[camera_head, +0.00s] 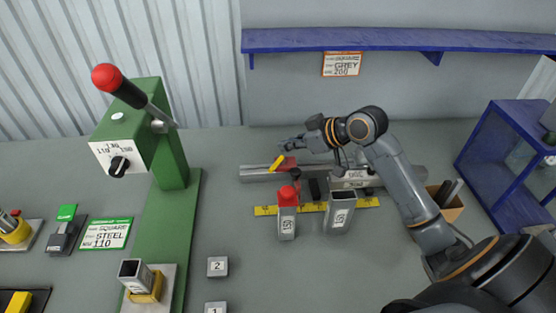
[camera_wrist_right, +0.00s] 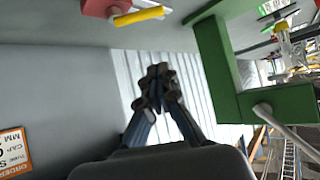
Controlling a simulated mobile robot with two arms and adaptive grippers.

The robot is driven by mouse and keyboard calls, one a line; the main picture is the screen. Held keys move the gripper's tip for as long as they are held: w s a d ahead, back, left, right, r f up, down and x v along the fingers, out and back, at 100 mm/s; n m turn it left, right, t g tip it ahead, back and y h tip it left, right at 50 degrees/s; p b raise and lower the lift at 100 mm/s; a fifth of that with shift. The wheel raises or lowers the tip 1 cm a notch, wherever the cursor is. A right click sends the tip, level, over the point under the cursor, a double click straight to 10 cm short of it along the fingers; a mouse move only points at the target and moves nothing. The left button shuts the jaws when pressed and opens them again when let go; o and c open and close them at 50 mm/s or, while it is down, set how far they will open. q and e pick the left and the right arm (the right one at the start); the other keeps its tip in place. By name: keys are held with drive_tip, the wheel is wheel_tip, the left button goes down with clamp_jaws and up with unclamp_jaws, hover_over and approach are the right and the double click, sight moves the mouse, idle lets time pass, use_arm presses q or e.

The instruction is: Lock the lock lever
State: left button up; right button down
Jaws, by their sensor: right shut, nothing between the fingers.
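The lock lever (camera_head: 278,161) has a yellow handle and sits on a red block (camera_head: 288,163) on the grey rail of the runout fixture (camera_head: 255,173). Its yellow handle slants up to the right in the head view. In the right wrist view the yellow handle (camera_wrist_right: 140,17) and red block (camera_wrist_right: 101,7) show at the top edge, apart from the fingers. My right gripper (camera_head: 286,146) is shut and empty, just behind the lever in the head view. Its closed fingertips (camera_wrist_right: 159,82) point toward the corrugated wall. My left gripper is not in view.
A red-topped square post (camera_head: 287,219) and an open square tube (camera_head: 339,214) stand before the rail, by a yellow scale (camera_head: 266,211). A green press (camera_head: 170,160) with a red-knobbed handle stands left. A blue shelf (camera_head: 400,40) hangs behind; a blue frame (camera_head: 500,150) stands right.

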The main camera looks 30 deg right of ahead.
sight(274, 166)
drive_tip(key=w+f+p, duration=0.1)
drive_tip(key=f, duration=0.1)
drive_tip(key=w+a+f+p, duration=0.1)
drive_tip(key=w+f, duration=0.1)
drive_tip(key=f, duration=0.1)
drive_tip(key=w+a+f+p, duration=0.1)
drive_tip(key=f+p, duration=0.1)
drive_tip(key=shift+w+a+f, duration=0.15)
drive_tip(key=shift+w+a, duration=0.05)
drive_tip(key=shift+s+d+f, duration=0.2)
drive_tip(key=shift+s, duration=0.2)
drive_tip(key=shift+f, duration=0.1)
drive_tip(key=shift+w, duration=0.1)
